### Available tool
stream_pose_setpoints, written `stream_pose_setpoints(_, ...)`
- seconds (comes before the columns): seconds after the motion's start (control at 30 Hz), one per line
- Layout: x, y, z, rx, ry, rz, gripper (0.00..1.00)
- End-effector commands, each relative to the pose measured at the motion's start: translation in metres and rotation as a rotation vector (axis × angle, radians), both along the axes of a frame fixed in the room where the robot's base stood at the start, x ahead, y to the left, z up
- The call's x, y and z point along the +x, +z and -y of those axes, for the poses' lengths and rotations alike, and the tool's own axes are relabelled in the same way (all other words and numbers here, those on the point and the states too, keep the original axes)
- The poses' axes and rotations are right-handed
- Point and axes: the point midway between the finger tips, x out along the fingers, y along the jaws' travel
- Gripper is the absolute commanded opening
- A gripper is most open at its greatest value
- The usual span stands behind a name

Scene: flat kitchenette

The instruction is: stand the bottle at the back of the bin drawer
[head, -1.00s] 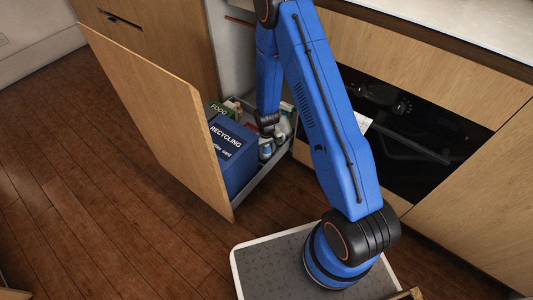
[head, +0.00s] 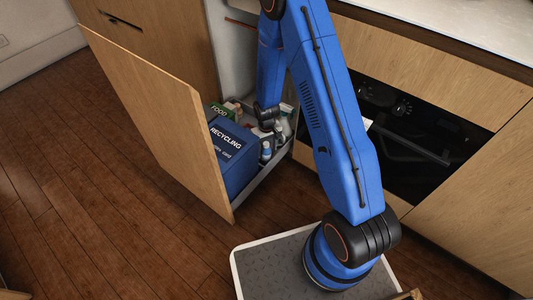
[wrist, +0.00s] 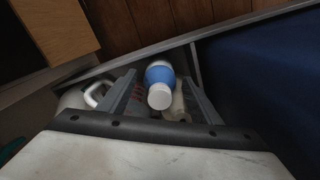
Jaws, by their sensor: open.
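The bottle (wrist: 160,74), with a white cap and a blue band, shows between my finger tips in the wrist view, seen nearly from above. In the head view the bottle (head: 266,151) appears upright, low in the drawer beside the recycling bin. My gripper (wrist: 161,86) is open, with one finger on each side of the bottle; whether either touches it I cannot tell. In the head view my wrist is over the pulled-out bin drawer (head: 268,181). The bottle's base is hidden.
The blue recycling bin (head: 233,150) fills the drawer's front part, with a green food bin (head: 221,110) behind it. A white container with a handle (wrist: 92,95) is close to my left finger. A pale bottle (head: 285,122) stands near the drawer's right wall.

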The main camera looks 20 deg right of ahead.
Motion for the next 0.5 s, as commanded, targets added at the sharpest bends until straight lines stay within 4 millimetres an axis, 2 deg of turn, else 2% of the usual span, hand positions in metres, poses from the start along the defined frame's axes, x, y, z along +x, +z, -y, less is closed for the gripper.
stream_pose_setpoints(0.2,0.001,0.035,0.0,0.0,0.0,0.003,0.58)
stream_pose_setpoints(0.5,0.0,0.068,0.0,0.0,0.0,0.001,0.58)
